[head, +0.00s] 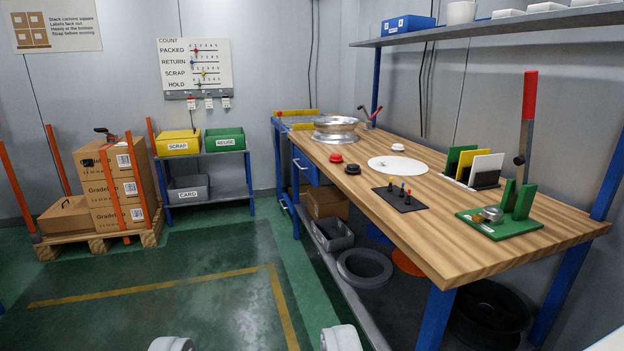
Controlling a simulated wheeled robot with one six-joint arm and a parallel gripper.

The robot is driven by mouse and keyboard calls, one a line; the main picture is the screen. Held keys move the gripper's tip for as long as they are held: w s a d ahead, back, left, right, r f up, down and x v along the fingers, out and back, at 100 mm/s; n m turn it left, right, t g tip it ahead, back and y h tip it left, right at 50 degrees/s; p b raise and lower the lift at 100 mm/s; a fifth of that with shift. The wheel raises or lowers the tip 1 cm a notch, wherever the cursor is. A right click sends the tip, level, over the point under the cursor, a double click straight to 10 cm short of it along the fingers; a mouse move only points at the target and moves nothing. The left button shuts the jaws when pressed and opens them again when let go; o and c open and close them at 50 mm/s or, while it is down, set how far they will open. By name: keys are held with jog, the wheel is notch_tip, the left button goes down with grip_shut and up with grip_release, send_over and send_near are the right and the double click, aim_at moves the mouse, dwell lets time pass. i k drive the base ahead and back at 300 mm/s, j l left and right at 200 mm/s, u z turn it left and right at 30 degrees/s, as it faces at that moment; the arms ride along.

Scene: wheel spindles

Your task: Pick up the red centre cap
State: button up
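The red centre cap (336,158) is a small round piece. It lies on the wooden workbench (440,236), near its left edge. A black cap (352,169) lies just in front of it, to the right. My gripper (257,342) shows only as two pale fingertips at the bottom edge of the picture, wide apart with green floor between them. It is open and empty. It is far from the red cap, nearer to me and lower in the picture. The rest of the gripper is out of frame.
A silver wheel rim (336,129) sits behind the caps. The floor left of the bench is clear.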

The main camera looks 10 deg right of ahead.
aim_at(334, 158)
jog(key=i+j+z, duration=0.1)
jog(key=i, duration=1.6)
jog(key=i+j+z, duration=0.2)
jog(key=i, duration=0.2)
jog(key=i+z, duration=0.25)
jog(key=i, duration=0.15)
jog(key=i+j+z, duration=0.2)
jog(key=i+j, duration=0.1)
jog(key=i, duration=0.1)
